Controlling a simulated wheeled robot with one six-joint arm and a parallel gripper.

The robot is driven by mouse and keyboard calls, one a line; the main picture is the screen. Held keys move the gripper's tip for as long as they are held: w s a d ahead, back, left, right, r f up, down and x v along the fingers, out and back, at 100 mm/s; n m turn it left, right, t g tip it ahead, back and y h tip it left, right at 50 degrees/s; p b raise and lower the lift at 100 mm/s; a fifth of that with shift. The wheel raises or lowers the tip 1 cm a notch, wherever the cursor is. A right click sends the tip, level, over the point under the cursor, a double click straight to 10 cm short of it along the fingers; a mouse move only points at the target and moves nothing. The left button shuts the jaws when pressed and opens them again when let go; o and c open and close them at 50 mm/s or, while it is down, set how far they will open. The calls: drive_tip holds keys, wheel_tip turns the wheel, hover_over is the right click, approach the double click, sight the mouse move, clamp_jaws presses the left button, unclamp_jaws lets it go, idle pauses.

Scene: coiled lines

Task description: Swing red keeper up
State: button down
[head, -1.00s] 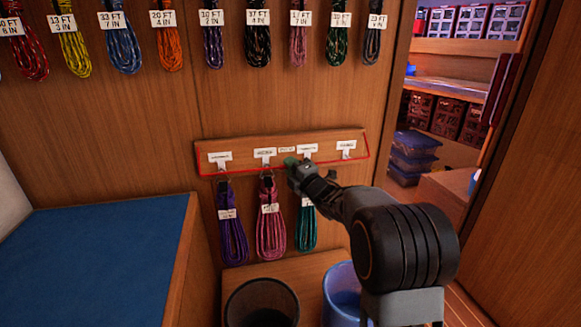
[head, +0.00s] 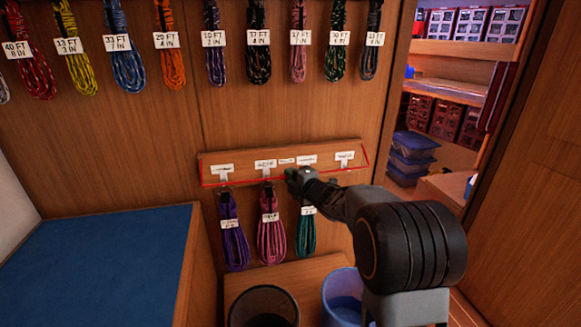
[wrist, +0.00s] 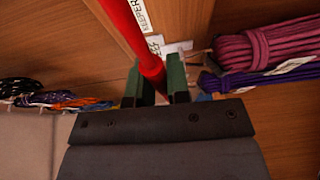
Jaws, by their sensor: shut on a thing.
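The red keeper (head: 232,183) is a thin red bar along the front of the wooden hook board (head: 330,151), with short end pieces at each side. In the wrist view it is a thick red rod (wrist: 148,57) running down between my green fingertips. My gripper (head: 292,174) is shut on the keeper near the middle of its length; it also shows in the wrist view (wrist: 157,84). The keeper lies low along the board. A tag reading "KEEPER" shows beside it in the wrist view. My fingers hide the gripped stretch.
Below the board hang a purple coil (head: 234,245), a pink coil (head: 270,240) and a teal coil (head: 306,232), the teal one close under my arm. Several tagged coils hang above. Below stand a dark bin (head: 263,308) and a blue bin (head: 343,290). A blue-topped bench (head: 90,260) is at left.

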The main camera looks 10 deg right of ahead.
wheel_tip(320, 180, up, 10)
drive_tip(key=m+g+p, duration=0.1)
drive_tip(key=g+p, duration=0.2)
drive_tip(key=p, duration=1)
drive_tip(key=m+g+h+p, duration=0.1)
drive_tip(key=g+p, duration=0.1)
drive_tip(key=p, duration=1.1)
drive_tip(key=shift+r+g+h, duration=0.1)
drive_tip(key=shift+g+h, duration=0.2)
drive_tip(key=shift+g, duration=0.1)
drive_tip(key=shift+w+r+m+g+h+p, duration=0.2)
drive_tip(key=shift+w+r+g+p, duration=0.25)
drive_tip(key=shift+w+g, duration=0.4)
drive_tip(key=shift+w+r+m+g+h+p, duration=0.1)
drive_tip(key=shift+w+r+m+g+p, duration=0.2)
drive_tip(key=shift+w+r+g, duration=0.5)
drive_tip(key=shift+w+r+m+g+h+p, duration=0.15)
drive_tip(key=shift+w+g+p, duration=0.3)
drive_tip(key=shift+g, duration=0.7)
drive_tip(key=shift+w, duration=0.1)
drive_tip(key=c, duration=1.1)
unclamp_jaws()
